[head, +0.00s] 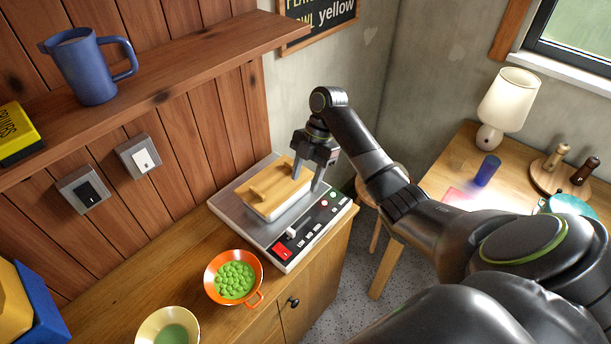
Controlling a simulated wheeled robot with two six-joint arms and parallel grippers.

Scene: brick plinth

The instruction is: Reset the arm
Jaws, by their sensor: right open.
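My right arm comes in from the right of the head view and reaches over to the wooden counter. My right gripper (308,172) points down, open, at the right side of a wooden lid or block with a handle (278,186). This wooden piece sits on a grey device (237,206) with a red switch and several buttons on its front panel. One finger is close to the wooden piece's edge; I cannot tell whether it touches. Nothing shows between the fingers. My left gripper is not in view.
An orange bowl of green balls (209,279) and a cream bowl (147,328) stand on the counter (130,279). A shelf (190,77) with a blue jug (88,70) overhangs at left. A side table (440,180) holds a lamp (507,101) and a blue cup (487,171).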

